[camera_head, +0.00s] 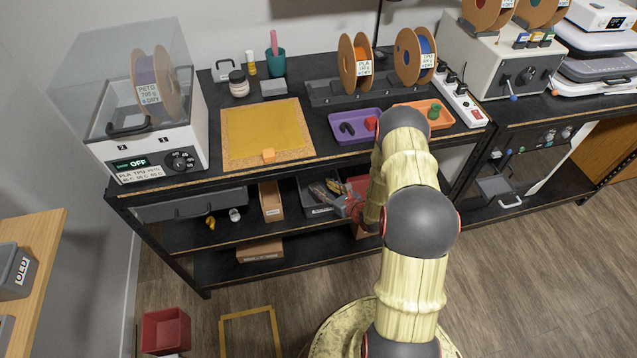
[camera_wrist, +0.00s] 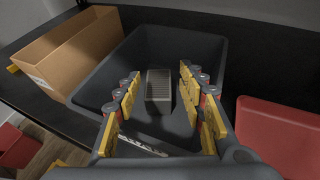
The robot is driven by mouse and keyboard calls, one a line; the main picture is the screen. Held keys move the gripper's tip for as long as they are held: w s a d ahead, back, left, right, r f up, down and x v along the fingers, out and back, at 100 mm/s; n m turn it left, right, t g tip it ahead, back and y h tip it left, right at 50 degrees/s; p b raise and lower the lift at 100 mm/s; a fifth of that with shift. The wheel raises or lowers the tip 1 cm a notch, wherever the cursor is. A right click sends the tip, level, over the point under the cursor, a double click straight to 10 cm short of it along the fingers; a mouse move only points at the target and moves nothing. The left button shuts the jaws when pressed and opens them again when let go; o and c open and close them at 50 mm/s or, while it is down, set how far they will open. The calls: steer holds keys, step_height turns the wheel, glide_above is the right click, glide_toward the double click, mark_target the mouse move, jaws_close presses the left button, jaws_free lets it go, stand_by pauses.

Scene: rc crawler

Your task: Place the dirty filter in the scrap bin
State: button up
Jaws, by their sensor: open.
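A small grey ridged block (camera_wrist: 159,88), which looks like the filter, lies inside a dark grey bin (camera_wrist: 235,45) on the middle shelf. My gripper (camera_wrist: 160,80) reaches down into this bin. Its yellow-padded fingers are open, one on each side of the block; I cannot tell whether they touch it. In the head view my gripper (camera_head: 328,193) is small and partly hides the dark bin (camera_head: 309,206), and the block cannot be made out. A red open bin (camera_head: 166,332) stands on the floor at lower left; no scrap label is readable on it.
A cardboard box (camera_wrist: 72,50) stands left of the dark bin and a red bin (camera_wrist: 280,135) right of it. The worktop (camera_head: 205,180) above the shelf carries a dryer box, a yellow sheet and trays. A yellow floor outline (camera_head: 248,313) lies beside the floor bin.

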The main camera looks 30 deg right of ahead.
steer(key=p+v, duration=0.1)
steer(key=v, duration=0.5)
steer(key=shift+r, duration=0.25)
steer(key=shift+d, duration=0.1)
